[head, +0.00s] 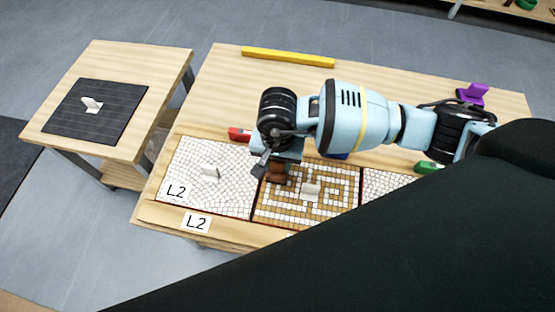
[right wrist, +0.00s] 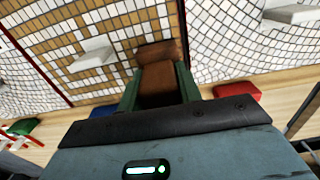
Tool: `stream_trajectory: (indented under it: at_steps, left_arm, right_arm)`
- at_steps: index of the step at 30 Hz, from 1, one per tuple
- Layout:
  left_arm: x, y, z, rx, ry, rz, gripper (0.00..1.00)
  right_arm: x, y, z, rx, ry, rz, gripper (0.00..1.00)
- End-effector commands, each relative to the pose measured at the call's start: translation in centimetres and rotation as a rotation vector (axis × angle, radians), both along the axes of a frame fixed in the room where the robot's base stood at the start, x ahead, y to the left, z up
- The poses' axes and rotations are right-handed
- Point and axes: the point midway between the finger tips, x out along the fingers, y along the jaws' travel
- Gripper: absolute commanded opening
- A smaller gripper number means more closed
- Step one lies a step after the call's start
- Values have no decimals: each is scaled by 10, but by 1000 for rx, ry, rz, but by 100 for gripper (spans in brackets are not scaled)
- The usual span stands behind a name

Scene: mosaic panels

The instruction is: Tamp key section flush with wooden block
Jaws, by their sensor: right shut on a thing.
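The key section (head: 338,174), a brown and white mosaic panel with a key pattern and a pale upright grip, lies between two white mosaic panels on the table. It also shows in the right wrist view (right wrist: 121,33). My right gripper (head: 277,164) is above its back left corner. It is shut on the brown wooden block (right wrist: 158,80), which points down at the panel near its left edge. I cannot tell whether the block touches the tiles. The block also shows in the head view (head: 276,175). My left gripper is not in view.
The left white panel (head: 225,190) has its own grip and an L2 label. Behind the panels are a red object (head: 239,134) and a green object (head: 429,168). A yellow bar (head: 288,57) and a purple object (head: 473,93) lie farther back. A side table (head: 60,140) holds a dark mat.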

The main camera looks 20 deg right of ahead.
Motion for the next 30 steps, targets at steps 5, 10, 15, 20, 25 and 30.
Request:
stream_trajectory:
  at_steps: [5, 10, 15, 20, 25, 30]
  left_arm:
    - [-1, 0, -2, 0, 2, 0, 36]
    - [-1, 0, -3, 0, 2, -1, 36]
    - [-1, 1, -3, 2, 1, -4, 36]
    - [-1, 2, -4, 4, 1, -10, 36]
    - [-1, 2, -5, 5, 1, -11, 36]
    - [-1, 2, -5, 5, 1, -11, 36]
  right_arm:
    - [0, 0, -2, 0, -1, 0, 12]
    - [0, 0, -4, 0, -1, 0, 12]
    - [0, 0, -5, 0, -1, 0, 12]
    - [0, 0, -7, 0, -1, 0, 12]
    - [0, 0, -9, 0, -1, 0, 12]
    - [0, 0, -9, -1, -1, 0, 12]
